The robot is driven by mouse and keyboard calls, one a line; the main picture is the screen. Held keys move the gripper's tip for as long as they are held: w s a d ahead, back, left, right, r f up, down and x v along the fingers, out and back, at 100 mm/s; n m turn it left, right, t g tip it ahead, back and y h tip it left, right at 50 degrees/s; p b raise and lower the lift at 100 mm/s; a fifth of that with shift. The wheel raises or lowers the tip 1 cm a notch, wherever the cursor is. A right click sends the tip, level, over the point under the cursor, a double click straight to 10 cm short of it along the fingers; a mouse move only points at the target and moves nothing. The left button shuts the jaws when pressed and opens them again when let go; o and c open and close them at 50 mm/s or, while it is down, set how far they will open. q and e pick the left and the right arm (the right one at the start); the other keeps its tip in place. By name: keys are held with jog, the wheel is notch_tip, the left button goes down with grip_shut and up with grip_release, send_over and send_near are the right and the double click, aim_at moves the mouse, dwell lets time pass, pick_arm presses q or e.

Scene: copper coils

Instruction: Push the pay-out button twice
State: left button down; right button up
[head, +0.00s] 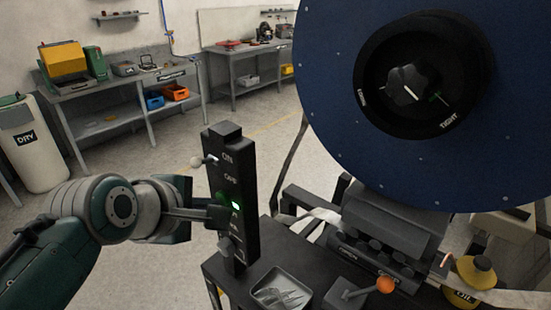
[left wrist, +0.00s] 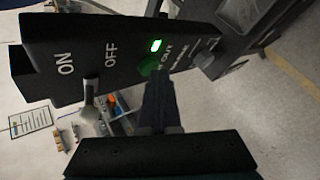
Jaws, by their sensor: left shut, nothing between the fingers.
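The black control box (head: 241,195) stands upright on the dark table, left of the big blue disc. In the left wrist view its face carries ON and OFF marks, a lit green lamp (left wrist: 156,45) and a green button (left wrist: 149,66) by the lettering "OUT". The lamp (head: 236,206) also glows in the head view. My left gripper (head: 218,213) is shut and empty, its tips at the box face. In the left wrist view the gripper (left wrist: 158,84) partly covers the button; I cannot tell whether it presses it. My right gripper is out of view.
A lever switch (head: 203,161) with a pale knob sticks out of the box above my gripper. A metal tray (head: 281,291) and an orange-knobbed lever (head: 384,285) sit on the table. The blue disc (head: 335,100) fills the upper right.

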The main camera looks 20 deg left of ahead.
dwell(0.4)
pick_arm(q)
jog(key=shift+s+a+p, duration=0.35)
jog(key=shift+s+p, duration=0.35)
jog(key=shift+s, duration=0.1)
jog(key=shift+s, duration=0.1)
jog(key=s, duration=0.1)
jog(key=s+a+p, duration=0.1)
jog(key=s, duration=0.1)
jog(key=s+a+p, duration=0.1)
jog(key=shift+s, duration=0.25)
dwell(2.3)
